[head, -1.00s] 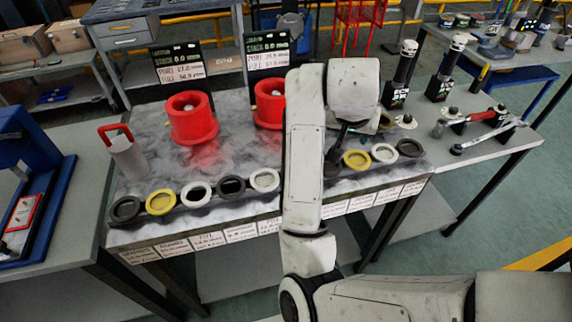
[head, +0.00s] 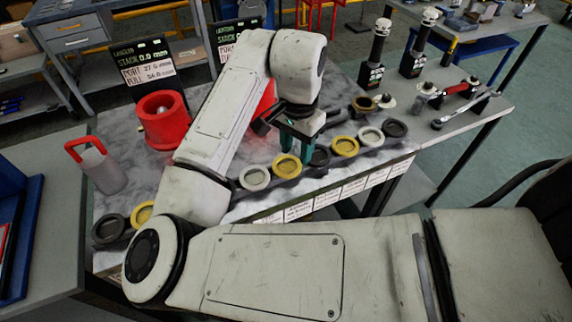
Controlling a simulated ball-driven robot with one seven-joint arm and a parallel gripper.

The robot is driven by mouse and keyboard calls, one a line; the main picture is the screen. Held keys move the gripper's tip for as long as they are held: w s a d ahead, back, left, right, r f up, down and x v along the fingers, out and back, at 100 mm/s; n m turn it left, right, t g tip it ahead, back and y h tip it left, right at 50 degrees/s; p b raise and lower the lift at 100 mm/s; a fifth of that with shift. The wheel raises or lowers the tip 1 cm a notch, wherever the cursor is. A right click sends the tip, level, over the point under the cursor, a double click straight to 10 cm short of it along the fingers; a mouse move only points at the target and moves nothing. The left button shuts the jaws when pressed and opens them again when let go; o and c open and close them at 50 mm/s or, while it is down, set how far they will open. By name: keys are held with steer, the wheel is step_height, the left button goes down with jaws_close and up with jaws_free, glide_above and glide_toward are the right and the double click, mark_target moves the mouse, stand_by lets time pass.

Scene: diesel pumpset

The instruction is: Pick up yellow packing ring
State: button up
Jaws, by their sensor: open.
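Three yellow packing rings show in the head view. One (head: 287,166) lies in the row of rings just below my gripper's fingers, another (head: 345,146) lies to the right past a dark ring, and a third (head: 143,213) is at the far left, partly covered by my arm. My gripper (head: 299,155) has green fingers that point down, open and empty, above the row between the first yellow ring and the dark ring (head: 320,156). I cannot tell how high the fingertips are above the rings.
White rings (head: 255,178) (head: 370,135) and dark rings (head: 395,128) share the row along the bench's front edge. A red cylinder (head: 162,118) and a red-handled jug (head: 95,166) stand left. A brown ring (head: 363,105) lies behind the row. Tall black gauges (head: 374,60) stand at right.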

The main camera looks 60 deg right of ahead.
mark_target(296, 170)
steer(key=shift+d+f, duration=0.1)
steer(key=shift+f, duration=2.9)
jaws_close()
